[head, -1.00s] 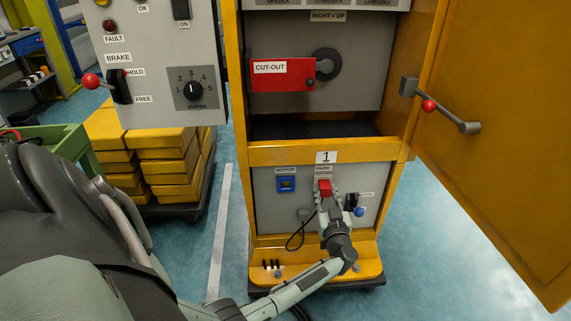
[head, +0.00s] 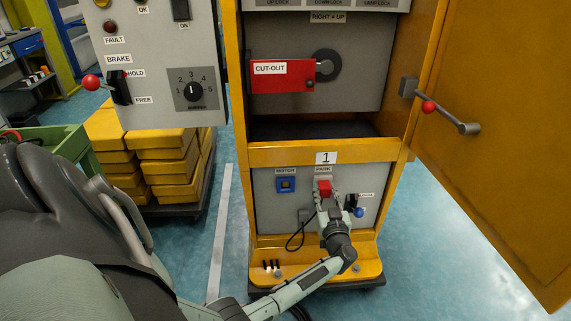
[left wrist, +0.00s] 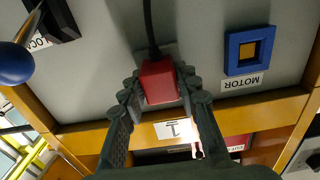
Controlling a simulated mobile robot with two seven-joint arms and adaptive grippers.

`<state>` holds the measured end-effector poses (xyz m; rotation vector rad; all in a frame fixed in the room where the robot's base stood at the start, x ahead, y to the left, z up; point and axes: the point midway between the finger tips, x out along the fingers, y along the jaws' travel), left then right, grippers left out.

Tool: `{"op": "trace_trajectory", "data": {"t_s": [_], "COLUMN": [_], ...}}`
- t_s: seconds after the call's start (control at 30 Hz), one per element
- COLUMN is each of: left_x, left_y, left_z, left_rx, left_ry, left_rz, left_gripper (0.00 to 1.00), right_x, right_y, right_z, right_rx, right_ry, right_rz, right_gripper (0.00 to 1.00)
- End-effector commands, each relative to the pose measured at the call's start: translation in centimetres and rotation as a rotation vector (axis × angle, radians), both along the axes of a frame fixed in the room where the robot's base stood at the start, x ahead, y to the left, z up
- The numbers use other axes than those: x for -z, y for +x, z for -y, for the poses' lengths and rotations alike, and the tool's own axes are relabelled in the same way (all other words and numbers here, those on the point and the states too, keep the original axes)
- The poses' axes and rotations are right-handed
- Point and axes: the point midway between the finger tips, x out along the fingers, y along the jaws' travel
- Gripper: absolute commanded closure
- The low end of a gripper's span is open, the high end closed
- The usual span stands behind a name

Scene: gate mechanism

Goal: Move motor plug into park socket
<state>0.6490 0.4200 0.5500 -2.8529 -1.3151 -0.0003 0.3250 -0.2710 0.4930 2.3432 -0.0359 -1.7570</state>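The red motor plug (head: 324,188) sits at the panel directly under the PARK label, with its black cable hanging below it. It hides the park socket behind it. The blue-framed motor socket (head: 286,184) to its left is empty. My left gripper (head: 328,203) is just in front of and below the plug. In the left wrist view its open fingers (left wrist: 158,90) stand on both sides of the red plug (left wrist: 158,81), with small gaps beside it. The motor socket also shows there (left wrist: 249,50). My right gripper is not in view.
A dark switch with a blue knob (head: 358,211) is close to the right of my gripper. The yellow cabinet ledge (head: 312,268) lies below. The open yellow door (head: 500,140) stands at right, and a grey control box (head: 160,70) at upper left.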

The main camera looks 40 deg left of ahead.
Motion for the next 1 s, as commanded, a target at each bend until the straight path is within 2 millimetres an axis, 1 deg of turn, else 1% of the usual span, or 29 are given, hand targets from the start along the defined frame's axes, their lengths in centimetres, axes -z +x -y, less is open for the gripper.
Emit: {"op": "trace_trajectory", "data": {"t_s": [0.03,0.2,0.47,0.57,0.67,0.73,1.0], "left_x": [0.0,0.1,0.1,0.2,0.3,0.3,0.2], "left_y": [0.0,0.0,-0.1,-0.4,-1.2,-2.1,-5.8], "left_z": [0.0,0.0,0.1,0.5,1.5,2.4,6.8], "left_rx": [0.0,0.0,0.0,0.001,0.001,0.001,0.0], "left_ry": [0.0,-0.001,-0.001,-0.002,-0.004,-0.005,-0.004], "left_rz": [0.0,-0.001,-0.002,-0.002,-0.002,-0.002,-0.002], "left_gripper": [0.65,0.45,0.45,0.45,0.45,0.45,0.45], "right_x": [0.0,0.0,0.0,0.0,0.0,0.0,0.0], "right_y": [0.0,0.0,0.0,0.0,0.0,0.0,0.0], "right_z": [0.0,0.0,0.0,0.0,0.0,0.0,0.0], "right_rx": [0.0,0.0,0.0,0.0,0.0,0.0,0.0], "right_ry": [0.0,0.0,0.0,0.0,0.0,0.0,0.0], "right_rz": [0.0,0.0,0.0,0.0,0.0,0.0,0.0], "right_gripper": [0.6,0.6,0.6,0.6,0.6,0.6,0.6]}}
